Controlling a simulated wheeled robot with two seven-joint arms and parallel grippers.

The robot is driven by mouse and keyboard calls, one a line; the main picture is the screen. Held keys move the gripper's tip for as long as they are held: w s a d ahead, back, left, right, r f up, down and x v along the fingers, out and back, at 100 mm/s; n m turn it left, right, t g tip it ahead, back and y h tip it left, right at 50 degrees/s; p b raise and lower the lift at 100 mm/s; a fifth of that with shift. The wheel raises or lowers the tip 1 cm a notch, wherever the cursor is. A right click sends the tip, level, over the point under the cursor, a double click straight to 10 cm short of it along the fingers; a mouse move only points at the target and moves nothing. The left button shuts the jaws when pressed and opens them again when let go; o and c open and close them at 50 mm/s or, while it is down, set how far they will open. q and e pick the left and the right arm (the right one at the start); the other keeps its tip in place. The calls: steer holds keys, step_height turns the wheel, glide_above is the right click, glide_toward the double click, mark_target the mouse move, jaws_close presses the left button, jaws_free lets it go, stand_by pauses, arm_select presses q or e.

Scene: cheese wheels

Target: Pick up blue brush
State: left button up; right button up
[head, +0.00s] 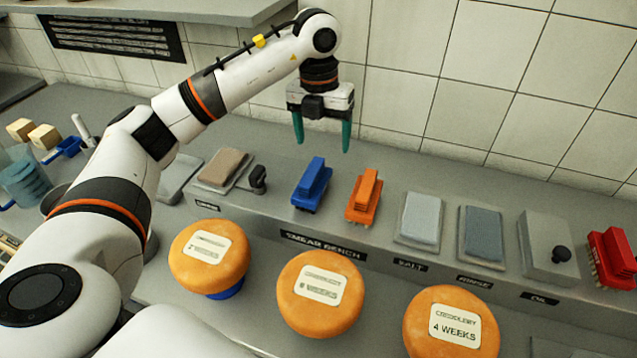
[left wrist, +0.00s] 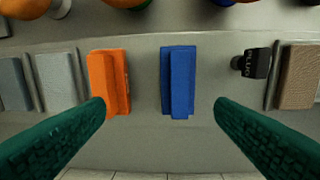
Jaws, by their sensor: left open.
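The blue brush (head: 312,184) lies on the raised grey shelf behind the cheese wheels, just left of the orange brush (head: 363,195). In the left wrist view the blue brush (left wrist: 178,82) sits between the two green fingers, beyond their tips, with the orange brush (left wrist: 108,82) to its left. My left gripper (head: 323,143) is open and empty, pointing down above and behind the blue brush, apart from it. Its fingers also show in the left wrist view (left wrist: 160,105). My right gripper is not in view.
Cheese wheels (head: 320,293) stand in front of the shelf. A small black object (head: 258,179) and a brown pad (head: 226,168) lie left of the blue brush. Grey pads (head: 421,217) and a red brush (head: 613,257) lie to the right. A tiled wall (head: 480,80) rises behind.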

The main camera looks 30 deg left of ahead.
mark_target(312, 171)
arm_select(q)
steer(key=shift+s+a+f+y+p, duration=0.1)
steer(key=shift+a+f+y+p, duration=0.1)
steer(key=shift+a, duration=0.25)
steer(key=shift+s+a+f+y+p, duration=0.1)
steer(key=shift+a+f+y+p, duration=0.1)
steer(key=shift+a, duration=0.2)
step_height(312, 171, down, 5)
steer(key=shift+r+p, duration=0.1)
steer(key=shift+p, duration=0.7)
steer(key=f+p, duration=0.2)
steer(key=f, duration=0.2)
steer(key=shift+a+f+p, duration=0.25)
steer(key=shift+f+p, duration=0.15)
steer(key=shift+f, duration=0.45)
steer(key=c, duration=1.2)
steer(key=shift+o, duration=0.2)
steer(key=shift+r, duration=0.15)
